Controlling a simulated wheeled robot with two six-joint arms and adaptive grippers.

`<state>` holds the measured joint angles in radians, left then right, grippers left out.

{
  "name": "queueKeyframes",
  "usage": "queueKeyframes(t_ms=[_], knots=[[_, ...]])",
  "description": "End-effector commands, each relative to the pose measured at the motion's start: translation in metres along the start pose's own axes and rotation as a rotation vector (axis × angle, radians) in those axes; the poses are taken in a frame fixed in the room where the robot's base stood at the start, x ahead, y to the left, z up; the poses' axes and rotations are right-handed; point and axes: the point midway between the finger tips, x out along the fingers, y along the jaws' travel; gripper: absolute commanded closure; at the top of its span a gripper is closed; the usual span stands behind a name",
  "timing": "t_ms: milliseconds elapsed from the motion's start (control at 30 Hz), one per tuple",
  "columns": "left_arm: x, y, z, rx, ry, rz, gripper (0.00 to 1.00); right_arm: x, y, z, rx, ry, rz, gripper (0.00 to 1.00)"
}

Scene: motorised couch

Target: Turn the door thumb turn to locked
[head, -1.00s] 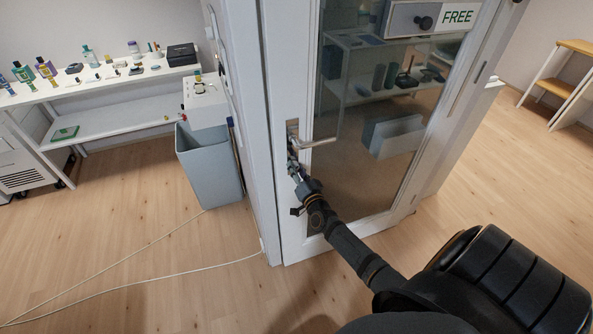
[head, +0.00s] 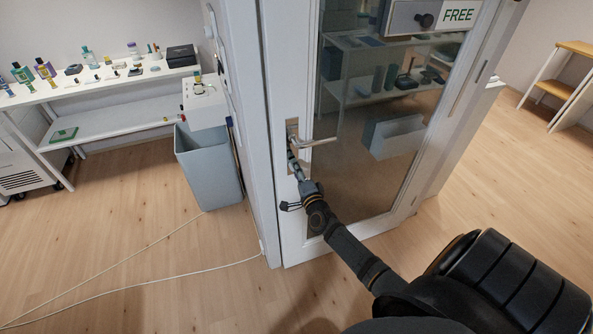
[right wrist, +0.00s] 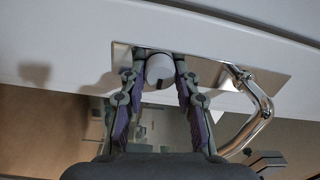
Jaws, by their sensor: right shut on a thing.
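The door (head: 287,220) is a white-framed glass door with a steel plate and lever handle (head: 318,143). The handle also shows at the right in the right wrist view (right wrist: 262,105). The thumb turn (right wrist: 160,68) is a round pale knob with a dark notch on its lower edge, on the steel plate left of the handle in that view. My right gripper (right wrist: 159,72) is shut on it, one fingertip at each side. In the head view my right gripper (head: 294,160) reaches the plate below the handle and hides the knob. My left gripper is not in view.
A box with a dark knob and a "FREE" sign (head: 459,15) is at the upper part of the door. A grey bin (head: 208,170) and a white shelf of small bottles (head: 105,125) stand left. A cable (head: 150,280) lies on the floor.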

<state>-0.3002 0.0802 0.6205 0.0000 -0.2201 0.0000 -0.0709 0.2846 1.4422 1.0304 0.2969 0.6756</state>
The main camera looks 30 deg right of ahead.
Motion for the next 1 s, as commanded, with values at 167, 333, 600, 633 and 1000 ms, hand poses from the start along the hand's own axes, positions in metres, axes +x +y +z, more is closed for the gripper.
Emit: queueKeyframes(t_ms=[167,333,600,633,1000], knots=[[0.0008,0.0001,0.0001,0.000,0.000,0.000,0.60,-0.0003,0.0009,0.0000,0.026,0.000,0.001,1.00],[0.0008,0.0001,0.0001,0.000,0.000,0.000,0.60,-0.0003,0.0008,0.0000,0.032,0.001,0.002,1.00],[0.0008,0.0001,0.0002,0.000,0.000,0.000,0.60,-0.0002,0.0007,0.0000,0.032,0.001,0.002,0.66],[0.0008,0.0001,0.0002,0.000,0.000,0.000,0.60,-0.0002,0.0007,0.0001,0.032,0.001,0.002,0.62],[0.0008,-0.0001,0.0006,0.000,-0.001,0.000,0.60,-0.0001,0.0003,0.0001,0.030,0.001,0.001,0.46]])
